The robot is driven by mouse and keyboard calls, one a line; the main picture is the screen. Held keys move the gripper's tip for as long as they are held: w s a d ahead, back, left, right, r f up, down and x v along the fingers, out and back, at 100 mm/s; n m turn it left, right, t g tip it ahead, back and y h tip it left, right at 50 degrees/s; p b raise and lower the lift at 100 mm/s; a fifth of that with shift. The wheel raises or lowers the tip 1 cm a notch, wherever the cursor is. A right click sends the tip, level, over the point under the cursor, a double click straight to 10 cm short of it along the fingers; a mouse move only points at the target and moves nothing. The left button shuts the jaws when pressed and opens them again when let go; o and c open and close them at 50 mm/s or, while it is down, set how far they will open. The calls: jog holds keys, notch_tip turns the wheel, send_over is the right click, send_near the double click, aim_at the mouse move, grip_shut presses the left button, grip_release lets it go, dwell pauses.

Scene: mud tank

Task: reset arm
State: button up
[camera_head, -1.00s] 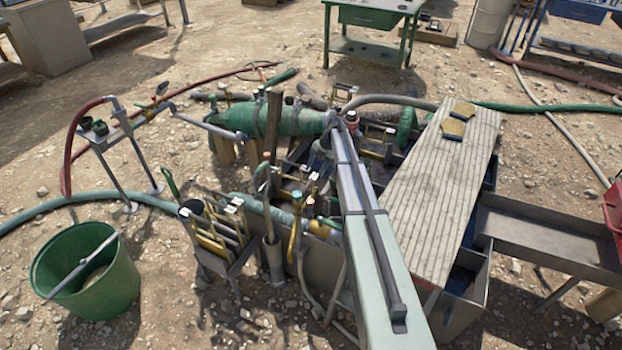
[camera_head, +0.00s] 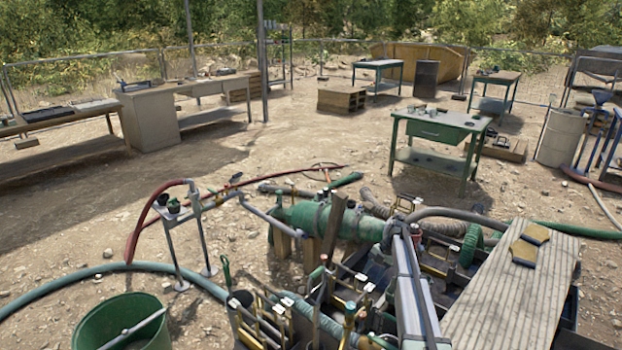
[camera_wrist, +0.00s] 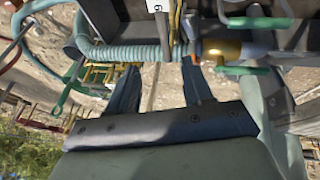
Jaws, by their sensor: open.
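My gripper (camera_wrist: 160,82) shows in the wrist view with its two dark fingers spread apart and nothing seen between them. A ribbed blue-green hose (camera_wrist: 120,52) and a brass fitting (camera_wrist: 222,48) lie across the view beyond the fingertips. In the head view my arm reaches from the bottom edge over the mud tank. Its far end is among the pipes, right of the green pump body (camera_head: 330,220), and the fingers cannot be made out there.
A green bucket (camera_head: 120,325) stands at the lower left, near a metal stand (camera_head: 185,240) with a red hose. Racked tools (camera_head: 265,318) stand left of my arm. A green table (camera_head: 440,133) and a grey barrel (camera_head: 560,137) stand behind. Open gravel lies at the left.

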jog(key=s+a+f+h, duration=0.1)
jog(key=a+f+h, duration=0.15)
jog(key=a, duration=1.25)
jog(key=s+a+f+h, duration=0.1)
jog(key=a+h, duration=0.2)
jog(key=a, duration=1.2)
jog(key=s+a+f+m, duration=0.4)
jog(key=s+a+f, duration=0.35)
jog(key=s, duration=0.25)
jog(key=s+d+f+m, duration=0.3)
jog(key=s+f+m, duration=0.2)
jog(key=s, duration=0.6)
jog(key=s+d+f+m, duration=0.4)
jog(key=s+f, duration=0.2)
jog(key=s, duration=0.5)
jog(key=s+d+m+g, duration=0.1)
jog(key=s+d+m, duration=0.3)
jog(key=s, duration=0.7)
jog(key=s+d+m+g, duration=0.2)
jog(key=s+d+m, duration=0.3)
jog(key=s, duration=0.5)
jog(key=s+d+m+g, duration=0.2)
jog(key=s+d+m, duration=0.3)
jog(key=s, duration=0.6)
jog(key=shift+s+f+m, duration=0.2)
jog(key=shift+s+m, duration=0.15)
jog(key=shift+m, duration=0.05)
jog(key=shift+o, duration=0.3)
jog(key=shift+y, duration=0.25)
